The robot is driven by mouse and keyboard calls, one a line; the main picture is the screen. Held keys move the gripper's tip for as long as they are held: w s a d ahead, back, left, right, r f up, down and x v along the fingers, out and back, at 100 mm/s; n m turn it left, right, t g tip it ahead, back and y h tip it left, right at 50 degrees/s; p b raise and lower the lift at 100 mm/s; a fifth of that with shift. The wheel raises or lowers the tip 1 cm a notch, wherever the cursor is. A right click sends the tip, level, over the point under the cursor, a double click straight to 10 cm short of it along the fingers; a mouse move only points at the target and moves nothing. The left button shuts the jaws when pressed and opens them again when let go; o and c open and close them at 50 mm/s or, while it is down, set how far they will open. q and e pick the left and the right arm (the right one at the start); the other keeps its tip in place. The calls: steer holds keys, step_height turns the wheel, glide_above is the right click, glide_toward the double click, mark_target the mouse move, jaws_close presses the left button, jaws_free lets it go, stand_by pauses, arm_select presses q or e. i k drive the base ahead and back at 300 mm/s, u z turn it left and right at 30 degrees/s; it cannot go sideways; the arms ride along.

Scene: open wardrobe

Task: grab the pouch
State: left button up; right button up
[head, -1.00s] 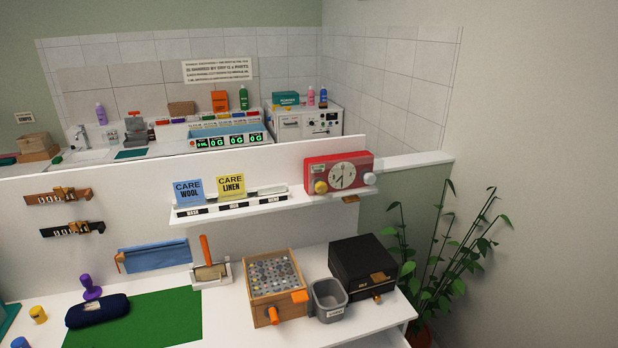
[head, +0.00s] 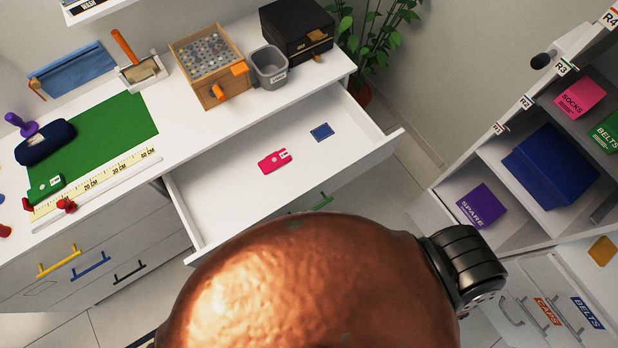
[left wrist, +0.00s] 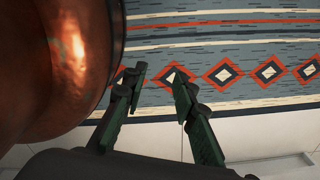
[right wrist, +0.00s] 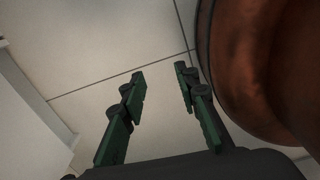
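A dark navy, rounded, pouch-like thing (head: 45,142) lies on the left part of the white worktop in the head view, by the edge of a green mat (head: 110,132). A pink tagged item (head: 273,162) and a small flat blue item (head: 322,131) lie in an open white drawer (head: 220,205). My left gripper (left wrist: 157,77) is open and empty above a patterned rug in the left wrist view. My right gripper (right wrist: 159,76) is open and empty above pale floor tiles in the right wrist view. Neither gripper shows in the head view.
The drawer juts out below the worktop. On top stand a wooden box of discs (head: 212,65), a grey bin (head: 269,68) and a black box (head: 297,30). A shelf unit at right holds a blue bin (head: 550,165) and a purple SPARE box (head: 482,205).

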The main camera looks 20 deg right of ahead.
mark_target(42, 189)
steer(key=u, duration=0.3)
steer(key=k, duration=0.35)
steer(key=u, duration=1.1)
steer(key=k, duration=0.65)
steer(key=u, duration=0.7)
steer(key=i, duration=0.85)
steer(key=u, duration=0.75)
steer(key=i, duration=0.9)
steer(key=z, duration=0.05)
